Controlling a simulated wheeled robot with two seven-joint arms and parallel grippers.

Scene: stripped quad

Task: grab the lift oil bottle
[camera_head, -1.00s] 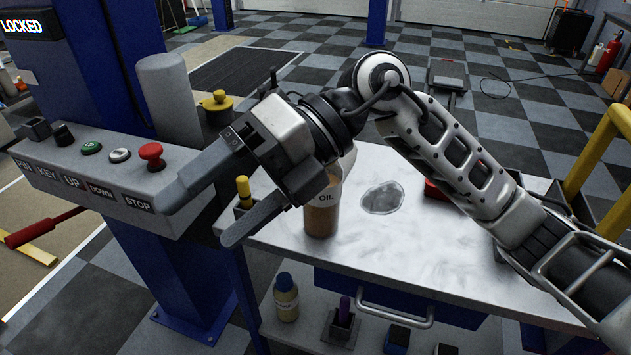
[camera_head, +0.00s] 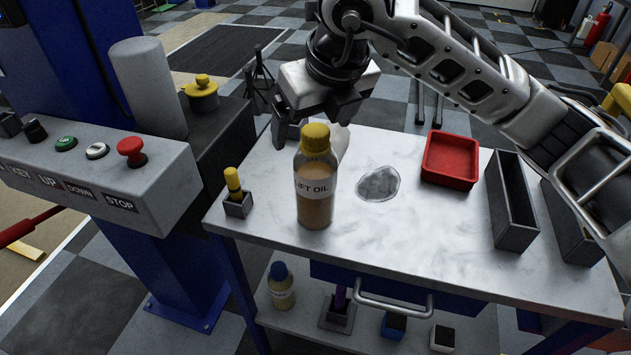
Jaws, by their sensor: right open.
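The lift oil bottle (camera_head: 314,190) stands upright on the metal bench top (camera_head: 440,235), near its front left part. It is clear with brown oil, a yellow cap and a LIFT OIL label. My right gripper (camera_head: 305,135) is above and behind the bottle, its jaws pointing down. It is open, and its fingers are partly hidden behind the bottle's cap. I cannot tell whether it touches the bottle, but it does not hold it. My left gripper is not in view.
A small holder with a yellow-handled tool (camera_head: 234,190) stands left of the bottle. A grey spill patch (camera_head: 379,184), a red tray (camera_head: 450,160) and a grey narrow bin (camera_head: 510,200) are to the right. The control box (camera_head: 110,170) with buttons is left. A blue-capped bottle (camera_head: 281,288) is on the lower shelf.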

